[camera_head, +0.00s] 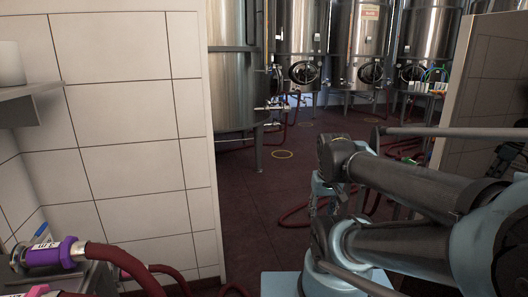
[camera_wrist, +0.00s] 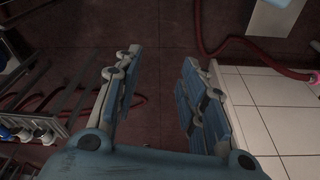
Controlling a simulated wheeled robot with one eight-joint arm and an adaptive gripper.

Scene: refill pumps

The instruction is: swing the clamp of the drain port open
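Several steel tanks stand beyond the tiled wall; the nearest tank (camera_head: 234,75) shows valves and a pipe fitting (camera_head: 272,107) low on its right side. I cannot tell which fitting is the drain port, and its clamp is too small to make out. My gripper (camera_wrist: 163,88) is open and empty in the wrist view, its two fingers wide apart over the dark red floor. In the head view my arm reaches in from the right; my gripper cannot be made out clearly there. No tank fitting shows between the fingers.
A white tiled wall (camera_head: 125,130) fills the left. A purple-collared hose end (camera_head: 57,252) lies at the lower left. Red hoses (camera_wrist: 240,45) run over the floor. A rack with bottles (camera_wrist: 38,132) shows at the wrist view's left. Open floor (camera_head: 245,190) lies before the tanks.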

